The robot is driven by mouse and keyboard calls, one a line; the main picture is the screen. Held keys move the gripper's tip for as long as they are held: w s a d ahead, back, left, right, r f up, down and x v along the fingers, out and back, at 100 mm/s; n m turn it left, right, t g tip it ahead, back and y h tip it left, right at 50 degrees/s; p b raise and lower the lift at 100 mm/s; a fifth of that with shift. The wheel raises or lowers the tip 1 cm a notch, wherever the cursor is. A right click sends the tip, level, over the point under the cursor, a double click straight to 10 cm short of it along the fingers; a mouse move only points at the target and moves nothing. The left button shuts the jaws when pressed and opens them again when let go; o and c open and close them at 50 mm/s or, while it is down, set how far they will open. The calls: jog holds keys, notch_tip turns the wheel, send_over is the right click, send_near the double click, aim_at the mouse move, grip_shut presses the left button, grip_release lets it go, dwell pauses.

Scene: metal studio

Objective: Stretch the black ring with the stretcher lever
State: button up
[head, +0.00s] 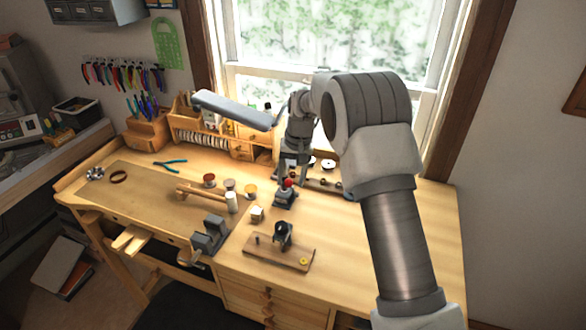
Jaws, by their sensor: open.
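A small dark tool with a red ball knob (288,183) stands on the bench; it looks like the stretcher lever. My gripper (289,164) is open, at the end of the arm reaching in from the right. In the picture it hangs just above and behind the red knob; I cannot tell whether it touches. Its fingers are small and partly blend with things behind. A black round part (282,229) stands on a wooden board in front; I cannot tell which of these is the black ring.
The wooden board (262,257) lies near the bench's front edge. A grey vise (210,236) is left of it. The right bench top (340,235) is clear.

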notch_tip(320, 180, up, 17)
jog(key=d+b, duration=0.1)
jog(key=d, duration=0.1)
jog(key=shift+s+d, duration=0.2)
jog(key=shift+s, duration=0.25)
jog(key=s+d+f+m+g+y+b, duration=0.1)
jog(key=s+f+m+y, duration=0.3)
jog(key=f, duration=0.3)
jog(key=s+d+f+m+g+y+b, duration=0.1)
jog(key=s+d+f+m+g+y, duration=0.15)
jog(key=s+f+y, duration=0.35)
jog(key=d+f+m+t+y+b, duration=0.4)
jog(key=d+m+t, duration=0.4)
jog(key=m+t, duration=0.75)
jog(key=w+a+m+g+p, duration=0.1)
jog(key=w+a, duration=0.2)
jog(key=a, duration=0.1)
jog(key=w+a+f+m+p, duration=0.1)
jog(key=w+a, duration=0.2)
jog(key=a, duration=0.2)
jog(key=w+a+m+g+p, duration=0.1)
jog(key=w+a, duration=0.3)
jog(key=a, duration=0.1)
jog(key=shift+w+a+f+g+p, duration=0.1)
jog(key=shift+a+f+g+p, duration=0.2)
jog(key=shift+p, duration=0.1)
